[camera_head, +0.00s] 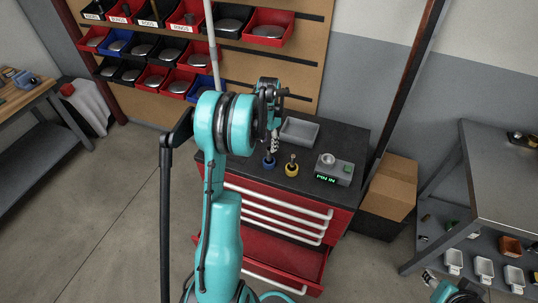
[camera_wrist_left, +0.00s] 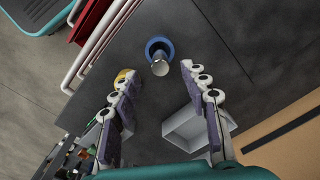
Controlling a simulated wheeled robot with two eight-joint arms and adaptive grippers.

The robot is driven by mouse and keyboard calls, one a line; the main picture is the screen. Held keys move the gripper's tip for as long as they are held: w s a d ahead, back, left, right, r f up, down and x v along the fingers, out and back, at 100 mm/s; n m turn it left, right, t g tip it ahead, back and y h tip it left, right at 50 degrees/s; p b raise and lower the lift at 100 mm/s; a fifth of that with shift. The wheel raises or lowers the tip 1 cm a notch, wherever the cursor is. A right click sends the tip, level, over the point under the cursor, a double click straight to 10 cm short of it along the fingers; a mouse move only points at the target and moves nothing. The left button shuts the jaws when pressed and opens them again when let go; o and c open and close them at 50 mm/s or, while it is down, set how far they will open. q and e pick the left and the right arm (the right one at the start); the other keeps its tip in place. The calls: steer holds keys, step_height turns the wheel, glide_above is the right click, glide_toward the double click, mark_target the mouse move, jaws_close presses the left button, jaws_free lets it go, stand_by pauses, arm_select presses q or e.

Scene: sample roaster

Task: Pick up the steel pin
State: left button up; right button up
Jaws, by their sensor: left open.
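The steel pin (camera_wrist_left: 160,67) shows in the left wrist view as a short silvery cylinder standing in a round blue holder (camera_wrist_left: 158,47). The blue holder also shows in the head view (camera_head: 269,162), on the dark top of the red cabinet. My left gripper (camera_head: 274,143) is above it, pointing down. In the left wrist view its two fingers (camera_wrist_left: 156,75) are spread apart, with the pin seen between and slightly beyond the tips. Nothing is held. Part of what looks like my right gripper (camera_head: 455,291) is at the lower right edge of the head view; its jaws are unclear.
A yellow holder (camera_head: 291,170) stands close beside the blue one. A grey tray (camera_head: 300,131) lies behind, and a grey device (camera_head: 335,169) with a green display is to the right. An open red drawer (camera_head: 280,256) sticks out in front. A cardboard box (camera_head: 390,185) is right.

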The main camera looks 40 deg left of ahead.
mark_target(269, 155)
arm_select(q)
steer(key=shift+a+f, duration=0.35)
steer(key=shift+f, duration=0.05)
step_height(269, 155, down, 2)
steer(key=shift+a+f+b, duration=0.1)
steer(key=shift+b, duration=0.35)
steer(key=f+b, duration=0.1)
steer(key=f, duration=0.1)
steer(key=f+b, duration=0.1)
steer(key=f, duration=0.2)
steer(key=shift+w+d+f+b, duration=0.1)
steer(key=shift+d+f+b, duration=0.25)
steer(key=shift+d+b, duration=0.05)
steer(key=shift+r, duration=0.1)
jaws_close()
